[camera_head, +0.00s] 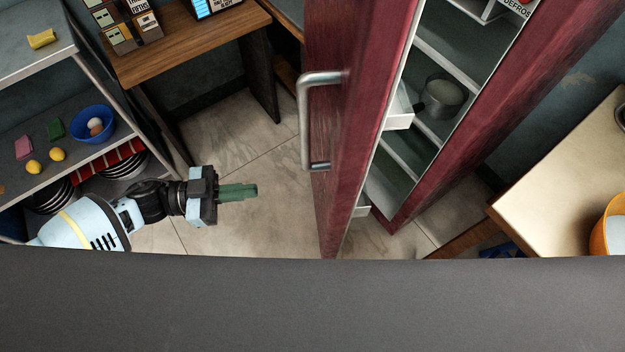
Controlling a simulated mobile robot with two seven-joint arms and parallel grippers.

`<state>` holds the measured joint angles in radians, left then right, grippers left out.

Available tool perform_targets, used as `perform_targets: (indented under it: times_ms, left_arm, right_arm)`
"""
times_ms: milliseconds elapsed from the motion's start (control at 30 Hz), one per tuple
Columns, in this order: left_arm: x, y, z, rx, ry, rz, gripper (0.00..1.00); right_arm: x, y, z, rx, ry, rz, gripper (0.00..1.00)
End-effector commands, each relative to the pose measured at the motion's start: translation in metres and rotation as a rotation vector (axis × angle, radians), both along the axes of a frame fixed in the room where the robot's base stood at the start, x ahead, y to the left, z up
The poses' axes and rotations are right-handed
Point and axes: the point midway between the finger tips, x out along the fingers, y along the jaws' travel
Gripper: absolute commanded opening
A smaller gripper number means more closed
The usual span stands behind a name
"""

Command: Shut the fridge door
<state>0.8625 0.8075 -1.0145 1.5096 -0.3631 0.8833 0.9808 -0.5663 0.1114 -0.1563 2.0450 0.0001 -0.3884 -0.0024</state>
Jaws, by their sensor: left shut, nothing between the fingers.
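The red fridge door (345,110) stands open, swung out toward me, with its outer face to the left. A metal bar handle (306,120) is on that face. White door shelves (400,108) show on its inner side. The open fridge (490,100) is to the right, with a grey pot (441,98) on a shelf inside. My left gripper (252,191) has green fingers, shut and empty, pointing right. It is left of the door and below the handle in the picture, apart from both. My right gripper is not in view.
A metal shelf unit (60,170) with a blue bowl (92,123) of eggs stands at the left. A wooden desk (190,45) is at the back. A pale-topped table (560,170) with an orange bowl (610,228) is at the right. Tiled floor (250,135) is clear between shelf and door.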

Motion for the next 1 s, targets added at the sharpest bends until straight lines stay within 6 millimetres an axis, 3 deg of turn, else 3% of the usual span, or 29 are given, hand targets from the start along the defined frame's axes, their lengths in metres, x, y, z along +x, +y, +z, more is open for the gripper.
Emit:
perform_targets:
  times_ms: [233,700,1000]
  left_arm:
    - [0.002,-0.016,0.001,-0.004,0.000,-0.001,0.00]
    - [0.014,-0.100,0.002,-0.005,-0.001,0.000,0.00]
    - [0.019,-0.134,0.001,-0.003,0.001,0.002,0.00]
  right_arm:
    - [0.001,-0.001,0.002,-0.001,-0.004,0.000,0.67]
    - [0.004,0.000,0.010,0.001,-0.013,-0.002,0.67]
    - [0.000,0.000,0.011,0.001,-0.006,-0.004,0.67]
